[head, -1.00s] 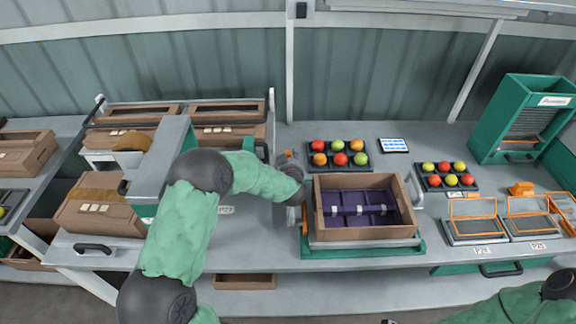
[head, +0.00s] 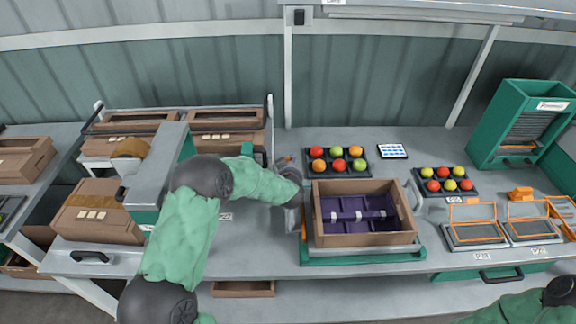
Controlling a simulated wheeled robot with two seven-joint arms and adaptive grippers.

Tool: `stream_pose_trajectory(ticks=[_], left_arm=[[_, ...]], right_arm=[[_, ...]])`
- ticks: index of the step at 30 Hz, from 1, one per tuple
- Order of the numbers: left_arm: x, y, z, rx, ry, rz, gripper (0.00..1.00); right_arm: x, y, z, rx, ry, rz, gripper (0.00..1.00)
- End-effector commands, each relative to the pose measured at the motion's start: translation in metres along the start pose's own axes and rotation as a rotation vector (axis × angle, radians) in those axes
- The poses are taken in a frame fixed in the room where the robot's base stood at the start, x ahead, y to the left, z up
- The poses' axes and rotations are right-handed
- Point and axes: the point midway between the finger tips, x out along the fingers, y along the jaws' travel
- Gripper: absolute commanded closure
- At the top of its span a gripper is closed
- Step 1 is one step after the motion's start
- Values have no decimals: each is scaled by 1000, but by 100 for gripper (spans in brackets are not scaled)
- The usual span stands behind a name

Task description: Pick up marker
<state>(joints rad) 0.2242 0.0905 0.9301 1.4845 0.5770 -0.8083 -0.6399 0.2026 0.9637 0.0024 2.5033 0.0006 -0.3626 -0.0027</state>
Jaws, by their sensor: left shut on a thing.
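My left gripper (head: 293,214) points down at the left side of the open brown box, mostly hidden behind my dark wrist. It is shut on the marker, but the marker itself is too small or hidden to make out.
The brown box (head: 365,240) with purple dividers sits on a green-edged scale (head: 365,259) close to my left gripper. A grey-and-green taping machine (head: 160,165) stands left.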

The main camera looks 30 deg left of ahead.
Motion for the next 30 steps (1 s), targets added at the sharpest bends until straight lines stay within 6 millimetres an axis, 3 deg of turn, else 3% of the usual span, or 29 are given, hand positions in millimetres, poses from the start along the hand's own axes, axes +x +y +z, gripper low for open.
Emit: stream_pose_trajectory(ticks=[8, 18, 24, 30], left_arm=[[-13, 0, -31, -1, 3, 1, 99], [-85, 0, -70, -1, 5, 3, 99], [-134, 0, -67, 1, 2, 3, 100], [-165, 0, -66, 0, 3, 2, 100]], right_arm=[[-18, -6, 1, 0, 0, 0, 100], [-45, -16, 2, 0, 0, 0, 100], [-57, -20, 2, 0, 0, 0, 100], [-65, -23, 2, 0, 0, 0, 100]])
